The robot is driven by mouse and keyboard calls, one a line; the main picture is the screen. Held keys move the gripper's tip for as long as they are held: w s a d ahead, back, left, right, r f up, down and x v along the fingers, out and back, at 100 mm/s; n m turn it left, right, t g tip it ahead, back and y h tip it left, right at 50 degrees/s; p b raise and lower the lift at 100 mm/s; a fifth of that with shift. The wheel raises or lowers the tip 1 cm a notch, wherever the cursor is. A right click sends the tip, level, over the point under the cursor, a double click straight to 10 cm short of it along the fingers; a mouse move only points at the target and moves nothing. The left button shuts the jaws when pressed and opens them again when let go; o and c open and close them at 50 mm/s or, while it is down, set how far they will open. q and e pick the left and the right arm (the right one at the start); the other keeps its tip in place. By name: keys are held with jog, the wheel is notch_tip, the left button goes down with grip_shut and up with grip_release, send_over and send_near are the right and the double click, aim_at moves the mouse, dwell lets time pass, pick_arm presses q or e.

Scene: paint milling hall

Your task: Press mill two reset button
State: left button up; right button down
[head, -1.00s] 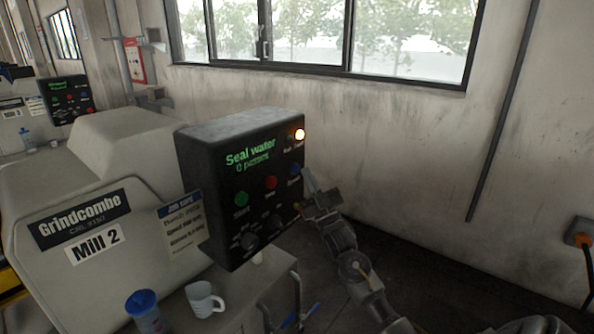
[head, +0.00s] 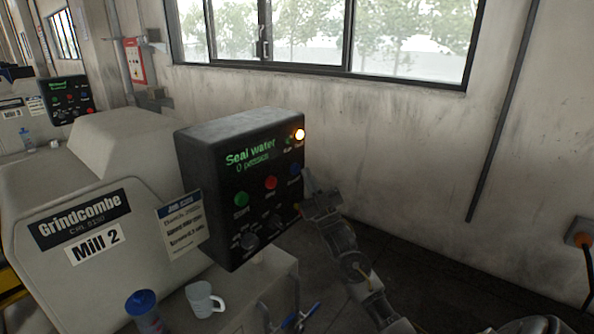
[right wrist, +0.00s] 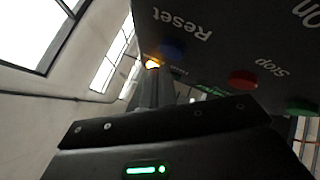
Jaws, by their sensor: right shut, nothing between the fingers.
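The mill two control box (head: 222,190) is black-faced, with a green-lettered screen (head: 250,155) that reads "Seal water". Its blue reset button (head: 295,169) is near the right edge of the face. The button also shows in the right wrist view (right wrist: 172,48), beside the word "Reset". My right gripper (head: 309,178) is shut and empty just right of the box, close to the blue button. In the right wrist view its closed fingers (right wrist: 153,88) point up near the button; I cannot tell whether they touch it. My left gripper is not in view.
A red button (head: 271,182), a green button (head: 241,199) and dark knobs (head: 249,241) share the panel. An amber lamp (head: 299,135) is lit. A mug (head: 204,299) and a blue-lidded bottle (head: 143,308) stand below. The wall is close behind.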

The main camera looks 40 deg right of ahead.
jog(key=shift+w, duration=0.15)
dwell(0.3)
jog(key=shift+w+a, duration=0.15)
jog(key=shift+w, duration=0.15)
jog(key=shift+w+a+b, duration=0.1)
jog(key=shift+w+b, duration=0.3)
dwell(0.7)
jog(key=shift+s, duration=0.1)
jog(key=shift+s+d+p, duration=0.2)
jog(key=shift+s+p, duration=0.1)
jog(key=shift+s, duration=0.4)
jog(key=shift+s+d+p, duration=0.25)
jog(key=shift+s+p, duration=0.05)
jog(key=shift+s, duration=0.5)
jog(key=shift+s+d+p, duration=0.25)
jog(key=shift+s, duration=0.55)
jog(key=shift+s+d+p, duration=0.25)
jog(key=shift+s+p, duration=0.05)
jog(key=shift+s, duration=0.5)
